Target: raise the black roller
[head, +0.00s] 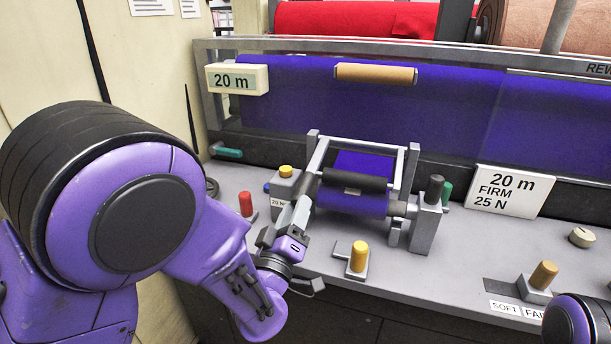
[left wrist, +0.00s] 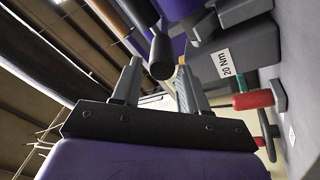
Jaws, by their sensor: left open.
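The black roller (head: 350,181) is a dark cylinder with a small grey patch, lying across a grey metal frame (head: 404,175) over purple felt. My left gripper (head: 300,200) is at the left end of this roller, its fingers pointing up and away. In the left wrist view, the two fingers of my left gripper (left wrist: 158,80) stand apart. A dark cylinder end (left wrist: 161,62), seemingly the roller's, shows just beyond and between the fingertips. I cannot tell whether they touch it. My right gripper is not in view.
A grey box with a yellow knob (head: 286,173) and a red handle (head: 246,203) stand close to my left gripper. A yellow-topped lever (head: 358,258) is right of it. A sign (head: 497,191) reads 20 m, FIRM, 25 N. Bare grey bench (head: 455,262) lies at the right.

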